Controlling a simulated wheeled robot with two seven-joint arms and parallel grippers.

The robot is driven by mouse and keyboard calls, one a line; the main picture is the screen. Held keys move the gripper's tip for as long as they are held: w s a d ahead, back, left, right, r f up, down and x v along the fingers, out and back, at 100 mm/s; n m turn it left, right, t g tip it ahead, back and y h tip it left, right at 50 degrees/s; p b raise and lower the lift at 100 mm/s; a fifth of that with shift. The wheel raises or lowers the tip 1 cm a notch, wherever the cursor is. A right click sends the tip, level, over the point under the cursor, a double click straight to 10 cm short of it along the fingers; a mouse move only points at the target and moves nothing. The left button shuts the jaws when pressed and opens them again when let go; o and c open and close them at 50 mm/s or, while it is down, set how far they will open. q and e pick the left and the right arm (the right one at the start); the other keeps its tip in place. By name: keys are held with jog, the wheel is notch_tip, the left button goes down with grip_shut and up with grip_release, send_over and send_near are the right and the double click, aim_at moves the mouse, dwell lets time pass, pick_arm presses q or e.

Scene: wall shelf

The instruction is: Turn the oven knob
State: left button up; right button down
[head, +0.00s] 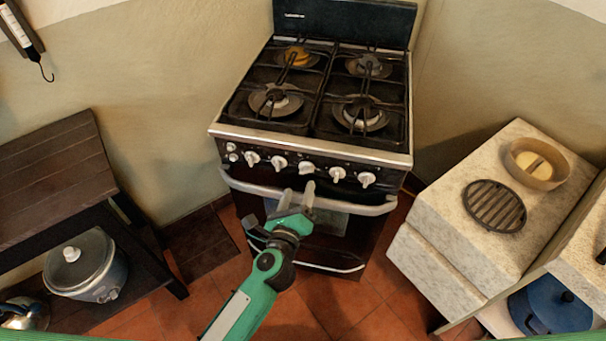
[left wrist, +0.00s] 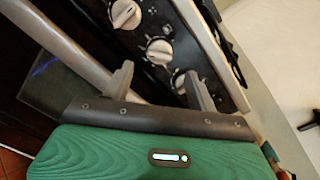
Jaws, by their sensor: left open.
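The oven (head: 330,130) is a black stove with a steel front edge. A row of white knobs runs along its front panel, with one knob (head: 307,168) near the middle. My left gripper (head: 298,191) is open and empty, just below and in front of the middle knobs, over the handle bar. In the left wrist view its two fingers (left wrist: 159,69) point at the panel. A knob (left wrist: 159,51) shows just beyond the gap between them, apart from both. Another knob (left wrist: 180,80) is partly hidden by the right finger. My right gripper is out of view.
The oven's handle bar (head: 240,184) runs below the knobs, close to my gripper. A stone counter (head: 440,215) with a grate and bowl stands at right. A dark wooden shelf (head: 55,165) with a rice cooker (head: 85,265) stands at left. Tiled floor lies between.

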aim_at(304, 172)
pick_arm(q)
jog(key=x, duration=0.5)
jog(key=shift+w+d, duration=0.15)
jog(key=shift+w, duration=0.2)
jog(key=c, duration=1)
